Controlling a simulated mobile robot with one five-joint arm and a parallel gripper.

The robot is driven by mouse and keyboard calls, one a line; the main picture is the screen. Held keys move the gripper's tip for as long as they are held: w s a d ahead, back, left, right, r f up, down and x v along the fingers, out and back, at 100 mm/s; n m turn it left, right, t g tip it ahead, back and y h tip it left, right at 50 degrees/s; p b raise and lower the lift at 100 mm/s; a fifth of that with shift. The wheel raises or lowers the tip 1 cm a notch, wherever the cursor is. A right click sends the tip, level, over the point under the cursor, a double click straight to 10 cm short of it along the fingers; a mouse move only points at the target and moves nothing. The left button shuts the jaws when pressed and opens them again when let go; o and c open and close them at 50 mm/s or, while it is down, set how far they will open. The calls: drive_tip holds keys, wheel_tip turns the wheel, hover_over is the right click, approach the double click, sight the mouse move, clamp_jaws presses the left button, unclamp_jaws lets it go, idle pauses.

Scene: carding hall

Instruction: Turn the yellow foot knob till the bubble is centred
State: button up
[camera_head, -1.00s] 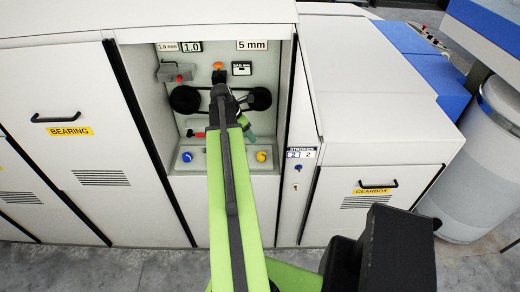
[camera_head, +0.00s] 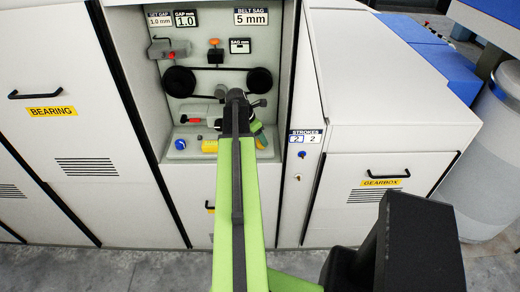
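On the ledge of the open bay (camera_head: 176,156), a blue knob (camera_head: 181,144) stands at the left. My gripper (camera_head: 260,138) reaches over the right part of the ledge. No bubble can be made out; the middle of the ledge is behind my arm.
Above the ledge are two black pulleys (camera_head: 219,82), an orange knob (camera_head: 214,41) and a red-tipped grey part (camera_head: 184,119). The bay has side walls close to my gripper. The STROKES panel (camera_head: 305,136) with a blue button is right of the bay.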

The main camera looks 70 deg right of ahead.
drive_tip(key=shift+b+x, duration=0.45)
drive_tip(key=shift+x, duration=0.8)
drive_tip(key=shift+r, duration=0.15)
